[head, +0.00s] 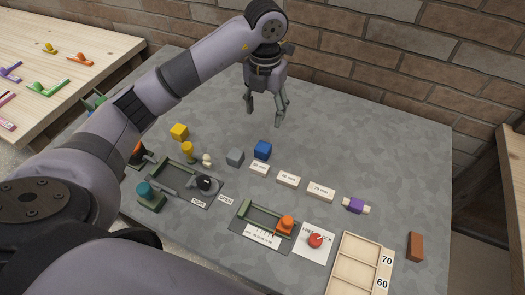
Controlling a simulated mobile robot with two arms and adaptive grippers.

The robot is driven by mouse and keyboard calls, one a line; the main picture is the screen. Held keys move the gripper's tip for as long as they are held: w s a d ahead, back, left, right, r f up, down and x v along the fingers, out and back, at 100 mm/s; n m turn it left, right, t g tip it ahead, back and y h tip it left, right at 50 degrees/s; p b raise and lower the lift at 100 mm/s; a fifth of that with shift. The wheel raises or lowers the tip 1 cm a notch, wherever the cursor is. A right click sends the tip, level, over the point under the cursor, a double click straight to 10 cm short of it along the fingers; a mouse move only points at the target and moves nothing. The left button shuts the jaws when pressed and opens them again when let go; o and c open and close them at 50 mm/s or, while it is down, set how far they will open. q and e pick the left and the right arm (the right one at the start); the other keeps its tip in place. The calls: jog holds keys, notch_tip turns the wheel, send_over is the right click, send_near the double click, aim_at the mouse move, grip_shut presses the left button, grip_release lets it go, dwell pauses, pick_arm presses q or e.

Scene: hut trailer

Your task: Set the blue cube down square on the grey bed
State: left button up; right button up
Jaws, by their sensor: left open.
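The blue cube (262,149) rests on the grey mottled tabletop, beside a grey cube (235,157) to its left, with a small gap between them. My left gripper (266,123) is open and empty, fingers pointing down, above and behind the blue cube and apart from it. A fixture (178,190) with a grey base, green rails and a black knob lies at the left front; its base is empty of cubes. It may be the grey bed, but I cannot tell for sure. My right gripper is not in view.
A yellow cube (179,132) and a yellow peg-like piece (187,150) stand at the left. White labelled blocks (288,179) lie right of the blue cube. An orange-knobbed fixture (285,226), red knob (315,240) and wooden tray (345,272) are in front. The back right is clear.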

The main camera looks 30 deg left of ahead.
pick_arm(q)
jog(key=p, duration=0.1)
send_over(263, 147)
jog(key=f, duration=0.5)
jog(key=w+f, duration=0.1)
jog(key=f, duration=0.2)
jog(key=shift+f, duration=0.35)
jog(key=f+p, duration=0.1)
jog(key=f, duration=0.1)
jog(key=s+f+p, duration=0.1)
jog(key=f, duration=0.1)
jog(key=shift+f, duration=0.75)
jog(key=shift+c, duration=0.2)
jog(key=c, duration=1.1)
jog(key=shift+r, duration=0.15)
